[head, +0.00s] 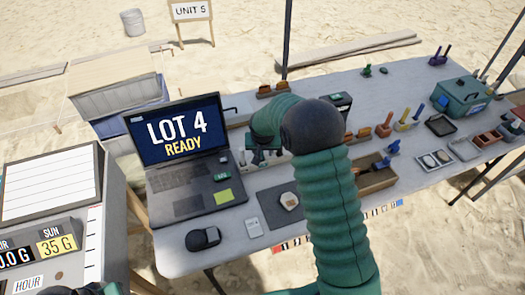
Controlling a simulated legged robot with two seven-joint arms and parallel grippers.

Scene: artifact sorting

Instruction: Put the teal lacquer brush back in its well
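My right arm, in a green ribbed sleeve, rises from the bottom of the head view and bends left. Its gripper (266,158) points down over the table, just right of the laptop. The fingers are small and partly covered by the forearm, so I cannot tell whether they are open or hold anything. I cannot surely pick out the teal lacquer brush. A small green upright item (367,70) stands at the back of the table. Only a scrap of my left arm shows at bottom left.
A laptop (180,150) reading "LOT 4 READY" stands on the left of the table (320,80). A dark mat (274,207) with a pale piece, a wooden tray (376,182) and a green box (460,95) are also there. My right arm hides part of the table's middle.

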